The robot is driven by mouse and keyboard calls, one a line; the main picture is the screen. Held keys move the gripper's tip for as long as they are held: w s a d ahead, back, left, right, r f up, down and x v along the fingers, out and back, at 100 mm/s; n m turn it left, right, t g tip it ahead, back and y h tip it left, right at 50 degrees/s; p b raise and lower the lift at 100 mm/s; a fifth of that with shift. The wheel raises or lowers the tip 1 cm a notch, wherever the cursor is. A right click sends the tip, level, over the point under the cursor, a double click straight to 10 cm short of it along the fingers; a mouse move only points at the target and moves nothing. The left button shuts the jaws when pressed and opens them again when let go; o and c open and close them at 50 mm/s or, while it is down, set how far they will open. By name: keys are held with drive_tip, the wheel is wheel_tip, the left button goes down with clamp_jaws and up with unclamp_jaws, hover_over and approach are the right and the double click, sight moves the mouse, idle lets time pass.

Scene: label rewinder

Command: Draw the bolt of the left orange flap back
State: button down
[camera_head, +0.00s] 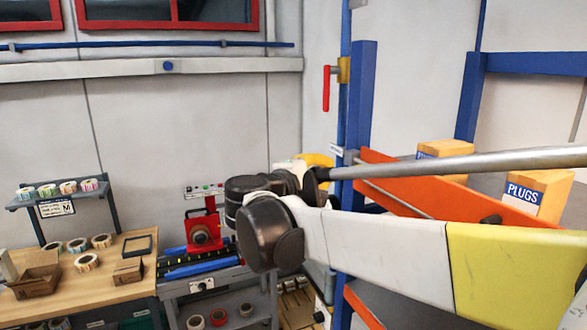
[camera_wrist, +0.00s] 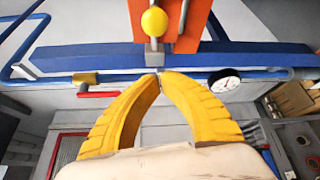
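In the wrist view an orange flap (camera_wrist: 186,28) shows at the top edge, cut off by the frame. A yellow ball knob (camera_wrist: 154,21) with a short metal stem stands in front of it, apparently part of the bolt. The yellow fingers of my gripper (camera_wrist: 162,76) arch together, their tips almost meeting, with nothing visible held. The tips appear below the knob in the picture, apart from it. In the head view my gripper (camera_head: 319,160) is mostly hidden by my arm, beside the blue post. An orange panel (camera_head: 385,183) runs right from that post; its bolt cannot be made out there.
The blue post (camera_head: 361,110) carries a pipe with a red-handled valve (camera_head: 327,88); a gauge (camera_wrist: 224,80) shows near my fingers. Boxes marked PLUGS (camera_head: 525,192) stand behind the orange panel. A wooden bench (camera_head: 112,275) with label rolls and a red machine (camera_head: 203,233) are at the left.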

drive_tip(key=s+d+p, duration=0.1)
drive_tip(key=s+d, duration=0.4)
drive_tip(key=s, duration=0.1)
drive_tip(key=shift+d+r, duration=0.25)
idle(0.7)
